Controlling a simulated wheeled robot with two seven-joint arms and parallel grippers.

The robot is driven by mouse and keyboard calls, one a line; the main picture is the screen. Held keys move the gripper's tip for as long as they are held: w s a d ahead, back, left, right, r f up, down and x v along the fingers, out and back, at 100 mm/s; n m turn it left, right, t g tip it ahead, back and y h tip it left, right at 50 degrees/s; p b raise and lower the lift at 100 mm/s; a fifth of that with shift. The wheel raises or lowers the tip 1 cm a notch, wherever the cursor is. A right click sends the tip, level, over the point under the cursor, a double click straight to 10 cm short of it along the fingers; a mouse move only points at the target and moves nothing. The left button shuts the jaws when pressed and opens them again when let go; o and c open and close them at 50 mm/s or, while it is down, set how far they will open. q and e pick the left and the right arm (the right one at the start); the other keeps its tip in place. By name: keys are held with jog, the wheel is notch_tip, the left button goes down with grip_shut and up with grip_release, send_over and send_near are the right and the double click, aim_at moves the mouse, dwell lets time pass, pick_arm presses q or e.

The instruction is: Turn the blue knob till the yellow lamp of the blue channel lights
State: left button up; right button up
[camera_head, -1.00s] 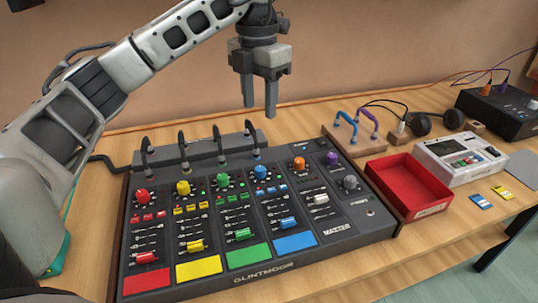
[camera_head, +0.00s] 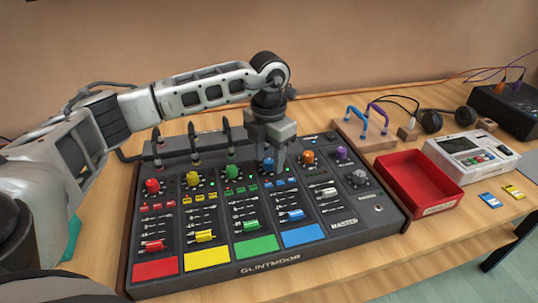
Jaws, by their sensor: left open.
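The blue knob (camera_head: 268,165) sits at the top of the blue channel on the dark mixer (camera_head: 214,272), right of the green knob (camera_head: 232,171). My left gripper (camera_head: 269,161) is over it, pointing down, jaws open. Its fingers come down at the knob and partly hide it. I cannot tell whether they touch it. The blue channel also has small blue buttons, a blue fader (camera_head: 295,215) and a blue pad (camera_head: 302,235). The small lamps by the blue knob are partly hidden, and I cannot tell whether a yellow one is lit. My right gripper is not in view.
Red (camera_head: 152,186), yellow (camera_head: 192,179), orange (camera_head: 307,157) and purple (camera_head: 341,153) knobs are nearby. Black bent cable plugs (camera_head: 222,137) stand behind them. A red tray (camera_head: 418,182), a white device (camera_head: 470,156) and a stand with hooks (camera_head: 365,132) lie to the right.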

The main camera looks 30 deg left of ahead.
pick_arm(q)
jog(key=shift+f, duration=0.15)
grip_shut()
jog(key=shift+m, duration=0.3)
jog(key=shift+m+b, duration=0.35)
jog(key=shift+m, duration=2.25)
grip_release()
